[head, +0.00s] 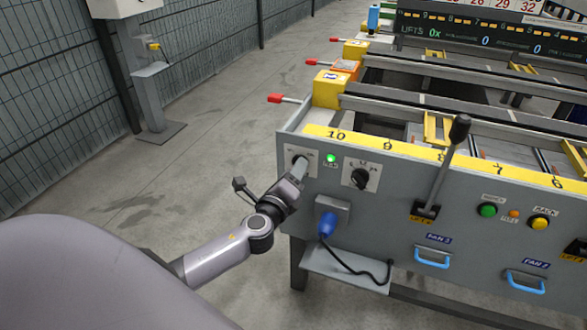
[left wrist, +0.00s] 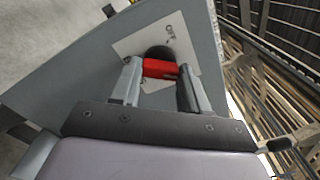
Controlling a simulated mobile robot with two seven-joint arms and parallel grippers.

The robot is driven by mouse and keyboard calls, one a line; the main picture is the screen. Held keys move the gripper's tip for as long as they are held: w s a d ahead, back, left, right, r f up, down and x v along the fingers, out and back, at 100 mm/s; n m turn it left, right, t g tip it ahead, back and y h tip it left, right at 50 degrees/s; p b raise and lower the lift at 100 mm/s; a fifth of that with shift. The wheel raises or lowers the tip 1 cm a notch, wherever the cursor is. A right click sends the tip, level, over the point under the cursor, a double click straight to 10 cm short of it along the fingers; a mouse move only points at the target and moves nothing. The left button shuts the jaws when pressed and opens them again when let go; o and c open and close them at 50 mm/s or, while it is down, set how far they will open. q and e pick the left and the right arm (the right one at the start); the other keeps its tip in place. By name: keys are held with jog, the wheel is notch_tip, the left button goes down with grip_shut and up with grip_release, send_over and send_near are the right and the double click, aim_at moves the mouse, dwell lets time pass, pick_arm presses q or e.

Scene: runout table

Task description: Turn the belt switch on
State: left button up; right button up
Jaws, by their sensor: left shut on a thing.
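The belt switch is a rotary switch on a white plate (head: 293,158) at the left end of the grey front panel. In the left wrist view its red handle (left wrist: 160,69) stands out from a dark round base (left wrist: 160,52). My left gripper (head: 299,170) is at this switch, its fingers shut on the red handle from both sides. In the head view the gripper hides most of the switch. A green lamp (head: 331,158) just right of it is lit. My right gripper is in neither view.
A black selector knob (head: 360,178), a blue plug (head: 327,223) with a black cable, a tall lever (head: 448,160) and green (head: 487,210) and yellow (head: 539,222) buttons are on the panel.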

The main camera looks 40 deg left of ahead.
pick_arm(q)
jog(key=shift+m+p, duration=0.3)
jog(key=shift+m, duration=0.6)
jog(key=o, duration=1.1)
jog(key=shift+c, duration=0.2)
jog(key=shift+s, duration=0.1)
jog(key=v, duration=0.7)
